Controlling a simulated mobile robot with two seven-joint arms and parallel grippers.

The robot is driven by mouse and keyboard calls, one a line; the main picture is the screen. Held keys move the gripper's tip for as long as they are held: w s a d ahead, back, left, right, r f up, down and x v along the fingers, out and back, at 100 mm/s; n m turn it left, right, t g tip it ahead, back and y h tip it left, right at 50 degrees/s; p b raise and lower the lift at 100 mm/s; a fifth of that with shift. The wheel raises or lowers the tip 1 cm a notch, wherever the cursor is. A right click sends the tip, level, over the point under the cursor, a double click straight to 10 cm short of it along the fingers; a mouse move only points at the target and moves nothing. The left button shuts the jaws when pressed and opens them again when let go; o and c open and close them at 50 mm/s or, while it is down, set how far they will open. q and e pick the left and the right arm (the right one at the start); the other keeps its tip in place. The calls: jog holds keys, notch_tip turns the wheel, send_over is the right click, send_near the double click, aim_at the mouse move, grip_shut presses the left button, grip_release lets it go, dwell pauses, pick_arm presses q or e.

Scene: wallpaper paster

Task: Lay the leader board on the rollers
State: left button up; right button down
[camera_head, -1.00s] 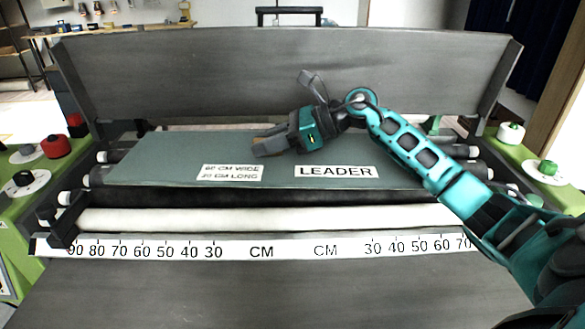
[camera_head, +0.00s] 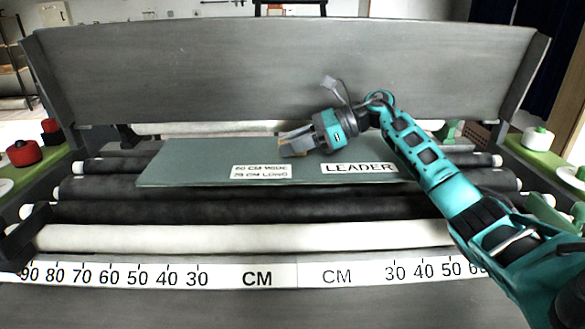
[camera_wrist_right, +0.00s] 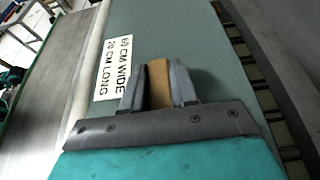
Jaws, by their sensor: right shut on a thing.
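The leader board (camera_head: 210,160) is a flat grey-green panel with a LEADER label and a size label. It lies over the rear dark rollers in the head view, roughly level; whether it touches them I cannot tell. My right gripper (camera_head: 284,150) is shut on a tan block, apparently the board's handle (camera_wrist_right: 159,84), on its upper face. The board also shows in the right wrist view (camera_wrist_right: 200,40). The rollers in front of it are a dark roller (camera_head: 230,210) and a white roller (camera_head: 230,237). My left gripper is not in view.
A tall grey panel (camera_head: 280,75) stands behind the rollers. A white CM scale (camera_head: 220,274) runs along the front. Green side frames carry a red knob (camera_head: 24,153) at left and a white knob (camera_head: 537,139) at right. The front rollers are clear.

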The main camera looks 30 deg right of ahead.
aim_at(292, 160)
jog(key=shift+f+b, duration=0.8)
jog(key=shift+f, duration=1.15)
jog(key=shift+f, duration=0.2)
jog(key=c, duration=0.9)
grip_release()
